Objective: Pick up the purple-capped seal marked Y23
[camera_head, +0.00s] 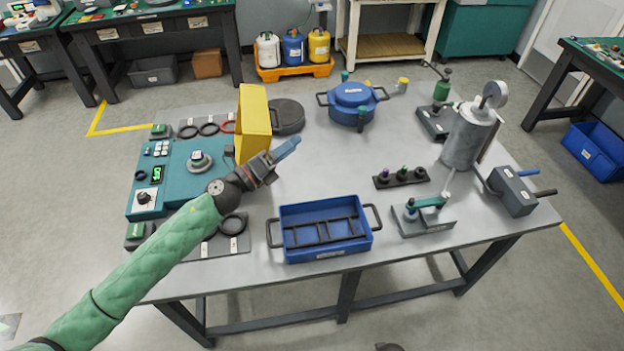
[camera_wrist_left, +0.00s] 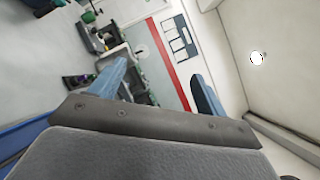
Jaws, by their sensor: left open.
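A small black rack (camera_head: 402,178) stands right of the table's middle and holds several small seals with coloured caps. A purple-capped seal (camera_head: 385,174) is at its left end, upright. I cannot read any marking on it. The rack also shows at the left of the left wrist view (camera_wrist_left: 78,80). My left gripper (camera_head: 287,148) is over the middle of the table, left of the rack and apart from it. Its blue fingers are spread with nothing between them, as the left wrist view (camera_wrist_left: 160,82) shows. My right gripper is not seen.
A blue tray with handles (camera_head: 325,252) sits at the front edge. A blue pot (camera_head: 352,104) is behind. A yellow panel (camera_head: 254,122) stands close behind my left wrist.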

